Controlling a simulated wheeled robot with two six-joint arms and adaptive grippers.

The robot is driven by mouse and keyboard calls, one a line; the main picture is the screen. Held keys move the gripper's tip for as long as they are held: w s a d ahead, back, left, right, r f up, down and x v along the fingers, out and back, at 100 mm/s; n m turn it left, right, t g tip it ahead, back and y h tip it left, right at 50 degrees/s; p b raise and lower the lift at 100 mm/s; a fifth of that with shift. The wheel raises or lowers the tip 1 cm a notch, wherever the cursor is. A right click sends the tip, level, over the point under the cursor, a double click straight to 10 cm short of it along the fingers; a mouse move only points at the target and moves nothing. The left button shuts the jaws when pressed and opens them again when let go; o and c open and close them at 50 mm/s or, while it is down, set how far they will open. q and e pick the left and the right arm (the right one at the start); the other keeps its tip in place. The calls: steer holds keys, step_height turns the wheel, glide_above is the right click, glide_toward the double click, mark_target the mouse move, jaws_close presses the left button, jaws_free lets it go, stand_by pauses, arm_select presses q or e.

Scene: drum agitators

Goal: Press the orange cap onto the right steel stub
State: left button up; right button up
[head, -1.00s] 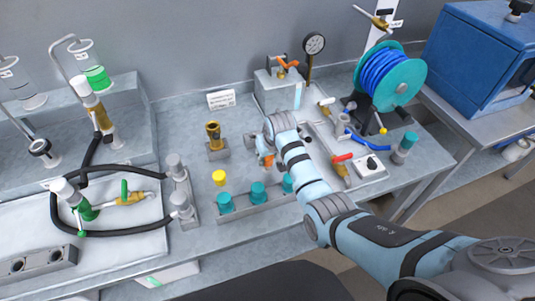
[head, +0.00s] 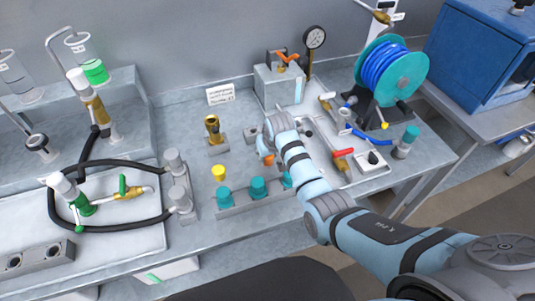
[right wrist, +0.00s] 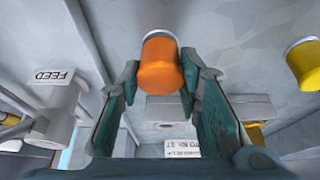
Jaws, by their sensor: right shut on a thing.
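The orange cap (right wrist: 160,65) sits between the two fingers of my right gripper (right wrist: 160,78) in the right wrist view, with a pale grey rim at its upper end in the picture. The gripper is shut on it. In the head view the orange cap (head: 268,158) shows as a small patch under my right gripper (head: 266,152), low over the bench. A grey block with a hole (right wrist: 175,110) lies beyond the cap and apart from it. I cannot pick out the right steel stub; the arm may hide it. My left gripper is not in view.
A yellow cap (head: 219,173) and a rack with teal caps (head: 258,187) are left of and nearer than the gripper. A brass fitting (head: 213,130) stands farther left. A red-handled valve (head: 342,155) and a grey FEED fitting (right wrist: 60,110) are on the other side.

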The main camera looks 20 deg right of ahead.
steer(key=shift+f, duration=0.4)
steer(key=shift+s+f+b, duration=0.15)
steer(key=shift+f+b, duration=0.05)
steer(key=shift+b, duration=0.1)
steer(key=shift+c, duration=1.1)
steer(key=o, duration=1.1)
steer(key=shift+r, duration=0.15)
step_height(320, 180, up, 4)
steer(key=p, duration=0.5)
steer(key=shift+r, duration=0.15)
steer(key=shift+f, duration=0.2)
